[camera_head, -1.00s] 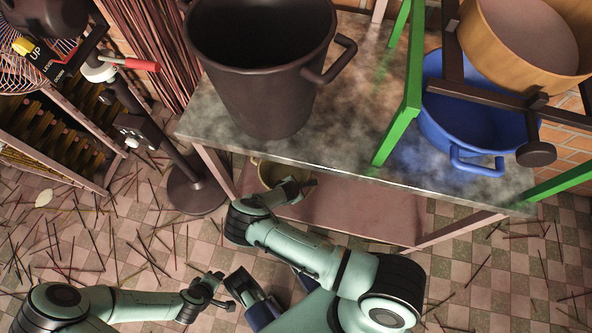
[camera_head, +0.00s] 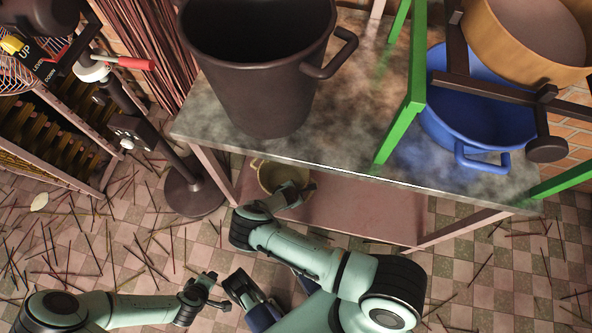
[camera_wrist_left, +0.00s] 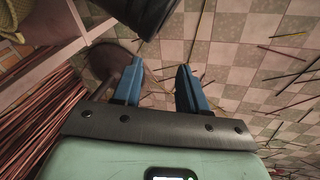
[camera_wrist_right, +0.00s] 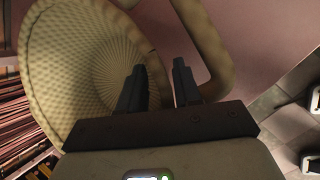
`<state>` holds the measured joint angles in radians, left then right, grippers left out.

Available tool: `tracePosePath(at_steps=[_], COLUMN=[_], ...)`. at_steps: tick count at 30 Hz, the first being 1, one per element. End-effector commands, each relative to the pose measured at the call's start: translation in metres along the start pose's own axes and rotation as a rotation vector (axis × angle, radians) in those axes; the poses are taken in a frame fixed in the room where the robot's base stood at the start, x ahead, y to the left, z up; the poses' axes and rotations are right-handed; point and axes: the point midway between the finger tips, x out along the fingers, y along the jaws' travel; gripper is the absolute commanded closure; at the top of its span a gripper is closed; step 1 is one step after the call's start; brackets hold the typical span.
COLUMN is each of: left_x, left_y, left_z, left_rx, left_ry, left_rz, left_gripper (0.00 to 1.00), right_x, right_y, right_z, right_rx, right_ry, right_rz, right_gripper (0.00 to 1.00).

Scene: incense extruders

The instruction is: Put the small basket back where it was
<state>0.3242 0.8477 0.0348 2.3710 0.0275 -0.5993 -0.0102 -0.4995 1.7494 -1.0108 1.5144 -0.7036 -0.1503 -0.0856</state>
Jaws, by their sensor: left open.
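The small basket (camera_head: 268,178) is pale, woven and round, and sits at the lower shelf under the table, near its left front. In the right wrist view its open mouth (camera_wrist_right: 85,60) fills the left side, with its looped handle (camera_wrist_right: 215,50) on the right. My right gripper (camera_head: 300,190) is at the basket's right side; in its wrist view the fingers (camera_wrist_right: 158,88) are apart, with the basket's rim close to them. Whether the fingers touch it, I cannot tell. My left gripper (camera_head: 222,290) is open and empty over the floor; its blue fingers (camera_wrist_left: 158,85) show apart.
A large dark pot (camera_head: 265,85) stands on the stone-topped table (camera_head: 350,140). A blue pot (camera_head: 470,120) and green frame (camera_head: 402,110) are at right. A dark stand (camera_head: 190,190) is left of the table. The lower shelf (camera_head: 365,205) is clear at right.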

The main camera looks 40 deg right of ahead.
Motion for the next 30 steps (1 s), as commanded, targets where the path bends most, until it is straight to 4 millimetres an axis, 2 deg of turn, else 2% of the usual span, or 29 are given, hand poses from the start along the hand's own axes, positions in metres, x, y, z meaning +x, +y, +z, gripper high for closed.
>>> tracePosePath(at_steps=[5,15,21,25,30], left_x=[-0.006,-0.042,-0.055,-0.059,-0.059], left_y=[0.003,0.014,0.018,0.018,0.018], left_z=[0.001,0.042,0.059,0.063,0.065], left_rx=[0.003,0.013,0.017,0.018,0.018], left_ry=[-0.005,-0.131,-0.185,-0.200,-0.205], left_rz=[0.004,0.013,0.015,0.015,0.015], left_gripper=[0.58,0.58,0.58,0.58,0.58], right_x=[-0.010,-0.081,-0.112,-0.121,-0.123], right_y=[0.002,0.003,0.002,0.001,0.001], right_z=[0.001,0.002,0.001,0.001,0.001], right_rx=[0.000,0.001,0.000,0.001,0.000], right_ry=[0.001,0.002,0.001,0.001,0.000], right_rz=[0.001,0.004,0.002,0.002,0.001], right_gripper=[0.67,0.67,0.67,0.67,0.67])
